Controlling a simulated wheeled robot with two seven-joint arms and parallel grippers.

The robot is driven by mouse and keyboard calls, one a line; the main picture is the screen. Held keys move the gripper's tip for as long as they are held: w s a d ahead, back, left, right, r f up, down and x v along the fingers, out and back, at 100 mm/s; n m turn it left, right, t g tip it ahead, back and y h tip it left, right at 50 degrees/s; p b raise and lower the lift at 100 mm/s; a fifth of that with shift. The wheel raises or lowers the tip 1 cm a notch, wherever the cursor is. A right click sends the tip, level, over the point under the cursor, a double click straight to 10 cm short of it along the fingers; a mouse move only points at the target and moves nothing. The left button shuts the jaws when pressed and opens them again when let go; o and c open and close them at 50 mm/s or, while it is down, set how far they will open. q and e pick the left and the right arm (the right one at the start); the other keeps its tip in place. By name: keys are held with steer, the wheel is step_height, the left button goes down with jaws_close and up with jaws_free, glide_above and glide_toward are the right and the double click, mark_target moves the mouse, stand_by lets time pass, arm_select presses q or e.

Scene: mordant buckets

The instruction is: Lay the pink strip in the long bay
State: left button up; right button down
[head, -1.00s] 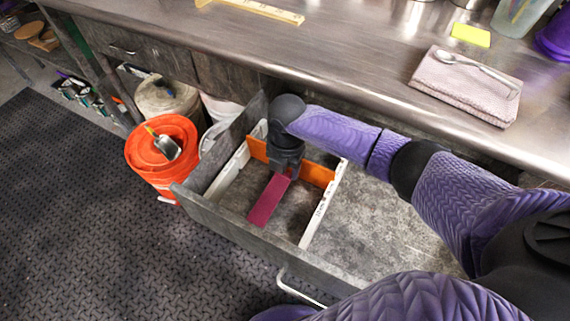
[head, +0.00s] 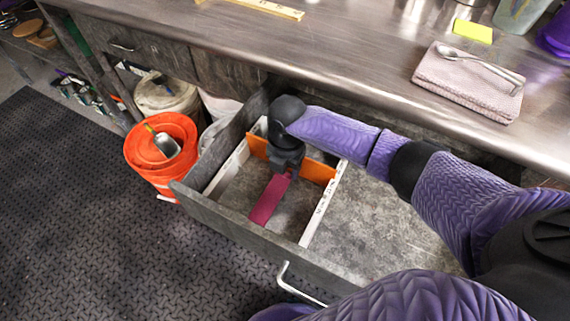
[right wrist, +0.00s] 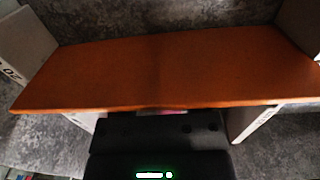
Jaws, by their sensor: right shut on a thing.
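The pink strip (head: 269,201) is inside the open drawer, between two white dividers, with its long side running toward the drawer front. My right gripper (head: 286,174) is shut on the strip's far end, close to the orange divider (head: 317,171). Whether the strip touches the drawer floor I cannot tell. The long bay is framed by the left white divider (head: 228,173), the right white divider (head: 321,207) and the orange divider. In the right wrist view the orange divider (right wrist: 170,70) fills the middle and hides most of the strip. My left gripper is not in view.
The drawer's right part (head: 375,215) is bare. An orange bucket (head: 150,165) with a scoop stands left of the drawer. The steel counter (head: 350,60) overhangs the drawer's back and carries a folded cloth (head: 465,85) with a spoon.

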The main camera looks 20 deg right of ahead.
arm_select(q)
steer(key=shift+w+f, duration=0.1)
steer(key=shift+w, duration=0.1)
arm_select(e)
steer(key=shift+f, duration=0.15)
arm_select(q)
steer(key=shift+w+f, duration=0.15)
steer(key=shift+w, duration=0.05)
arm_select(e)
steer(key=shift+f, duration=0.2)
steer(key=shift+c, duration=0.5)
jaws_free()
steer(key=shift+s+f, duration=0.1)
steer(key=shift+s, duration=0.05)
steer(key=shift+o, duration=0.3)
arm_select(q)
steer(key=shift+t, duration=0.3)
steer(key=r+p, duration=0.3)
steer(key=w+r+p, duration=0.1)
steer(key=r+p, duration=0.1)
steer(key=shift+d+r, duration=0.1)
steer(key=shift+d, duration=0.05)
arm_select(e)
step_height(320, 180, up, 10)
steer(key=shift+r, duration=0.2)
